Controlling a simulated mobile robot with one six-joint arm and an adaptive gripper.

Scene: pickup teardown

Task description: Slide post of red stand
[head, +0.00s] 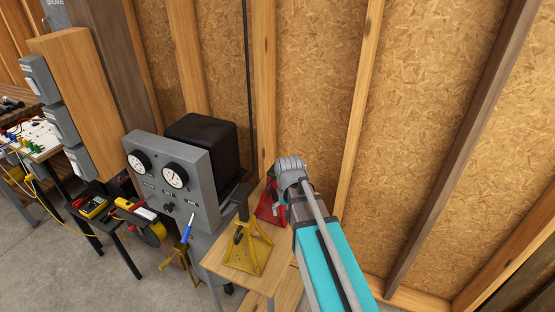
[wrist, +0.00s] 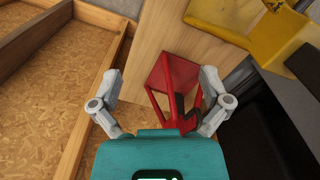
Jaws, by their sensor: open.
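The red stand (head: 268,209) is on the wooden table, mostly hidden by my arm in the head view. In the wrist view the red stand (wrist: 178,75) shows its flat base and slanted legs, with a dark post (wrist: 187,117) close to my gripper body. My gripper (wrist: 160,75) is open, one finger on each side of the red stand, with nothing gripped. The gap on the left is wider than on the right. I cannot tell whether the right finger touches the stand.
A yellow stand (head: 246,252) is on the same wooden table (head: 225,263), close to the red one; it also shows in the wrist view (wrist: 272,36). A grey gauge panel (head: 176,180) stands at left. Wooden wall studs (head: 358,115) are close behind.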

